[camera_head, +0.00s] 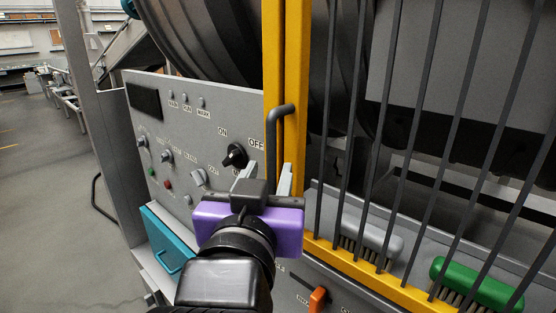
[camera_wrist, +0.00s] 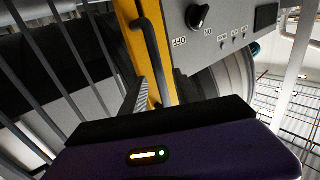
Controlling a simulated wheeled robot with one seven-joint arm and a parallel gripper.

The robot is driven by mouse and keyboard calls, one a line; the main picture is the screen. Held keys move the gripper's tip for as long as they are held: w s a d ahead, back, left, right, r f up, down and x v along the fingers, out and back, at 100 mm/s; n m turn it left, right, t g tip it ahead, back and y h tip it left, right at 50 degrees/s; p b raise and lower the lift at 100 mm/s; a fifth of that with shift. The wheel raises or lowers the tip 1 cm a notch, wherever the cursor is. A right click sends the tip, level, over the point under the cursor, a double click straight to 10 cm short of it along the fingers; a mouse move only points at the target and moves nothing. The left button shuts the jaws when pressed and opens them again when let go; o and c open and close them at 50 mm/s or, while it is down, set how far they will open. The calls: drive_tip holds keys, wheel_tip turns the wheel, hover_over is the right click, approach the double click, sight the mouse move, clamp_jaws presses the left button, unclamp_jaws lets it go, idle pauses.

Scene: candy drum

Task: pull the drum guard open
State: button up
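The drum guard is a yellow frame (camera_head: 297,60) with dark vertical bars, standing across the front of the large dark drum (camera_head: 220,40). A grey bar handle (camera_head: 271,140) is fixed to its left upright; it also shows in the wrist view (camera_wrist: 152,50). My gripper (camera_head: 267,172), with a purple body, is just in front of the handle. Its two pale fingers are apart, and the lower part of the handle appears between them in the head view. I cannot tell whether either finger touches it. The handle's lower end is hidden behind my gripper.
A grey control panel (camera_head: 185,115) with a black ON/OFF knob (camera_head: 234,156) is close left of the handle. A teal bin (camera_head: 166,248) is below it. A grey brush (camera_head: 372,241) and a green brush (camera_head: 478,284) lie behind the bars. Open floor (camera_head: 45,190) is at left.

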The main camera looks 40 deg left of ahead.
sight(270, 167)
drive_tip(key=shift+x, duration=1.75)
clamp_jaws()
